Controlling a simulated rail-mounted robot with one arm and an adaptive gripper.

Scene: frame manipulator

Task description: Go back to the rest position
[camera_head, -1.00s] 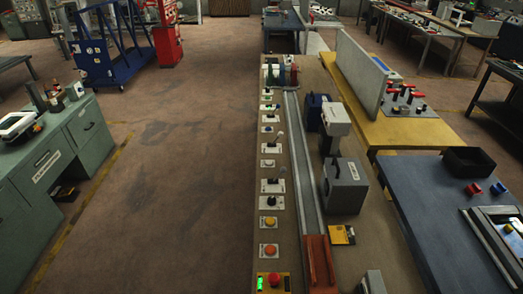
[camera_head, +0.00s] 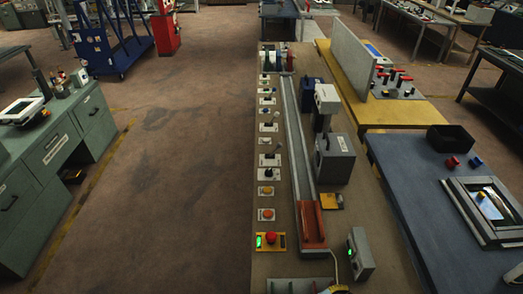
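My gripper does not show in the body camera view, and neither does anything that I can surely call my arm. The long brown workbench (camera_head: 375,220) runs away from me down the middle. A grey rail (camera_head: 297,140) lies along it, with an orange-red block (camera_head: 311,222) at its near end. Several buttons and switches line its left side. The closest is a red button on a yellow plate (camera_head: 270,241) with a green light.
A grey box with a green light (camera_head: 360,253) stands near right on the bench. A taller grey device (camera_head: 334,158) stands beyond it. A blue table (camera_head: 405,195) is at right, a green desk (camera_head: 75,150) at left. Open floor (camera_head: 185,170) lies between desk and bench.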

